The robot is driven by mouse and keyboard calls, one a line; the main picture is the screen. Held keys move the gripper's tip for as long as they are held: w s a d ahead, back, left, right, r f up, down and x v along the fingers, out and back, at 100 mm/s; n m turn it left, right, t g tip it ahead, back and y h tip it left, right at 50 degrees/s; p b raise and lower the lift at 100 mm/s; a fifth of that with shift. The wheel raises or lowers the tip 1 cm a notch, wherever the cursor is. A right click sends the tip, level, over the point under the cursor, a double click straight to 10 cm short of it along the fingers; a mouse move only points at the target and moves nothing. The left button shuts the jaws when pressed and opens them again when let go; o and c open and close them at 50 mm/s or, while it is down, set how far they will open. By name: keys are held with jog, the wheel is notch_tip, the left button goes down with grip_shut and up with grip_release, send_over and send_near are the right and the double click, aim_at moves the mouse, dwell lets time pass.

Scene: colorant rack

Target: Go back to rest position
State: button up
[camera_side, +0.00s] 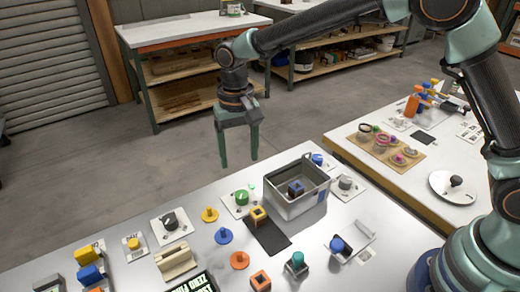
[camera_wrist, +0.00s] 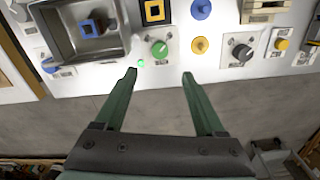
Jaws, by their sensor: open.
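My gripper (camera_side: 238,160) is open and empty. In the side view it hangs in the air beyond the far edge of the white table, with its green fingers pointing down. In the wrist view my gripper (camera_wrist: 159,75) shows two green fingers spread apart with nothing between them. The fingertips are near the table edge in that view, close to a green knob (camera_wrist: 159,49).
A grey metal bin (camera_side: 298,205) holds a blue-and-black block (camera_side: 295,188). A yellow-and-black block (camera_side: 258,216) sits beside it on a dark pad. Knobs, colored discs and a tan block (camera_side: 175,262) spread over the table. A workbench (camera_side: 190,30) stands behind, across open floor.

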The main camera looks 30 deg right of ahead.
jog(key=s+d+r+n+t, duration=0.1)
jog(key=s+d+r+t, duration=0.1)
jog(key=s+d+r, duration=0.45)
jog(key=s+d+r+n+t, duration=0.15)
jog(key=s+d+r, duration=0.25)
jog(key=d+r, duration=0.45)
jog(key=s+d+f+t, duration=0.2)
jog(key=s+d+f, duration=0.1)
jog(key=s+d, duration=0.2)
jog(key=shift+s+d, duration=0.15)
jog(key=shift+s, duration=0.1)
jog(key=shift+r, duration=0.1)
dwell(0.5)
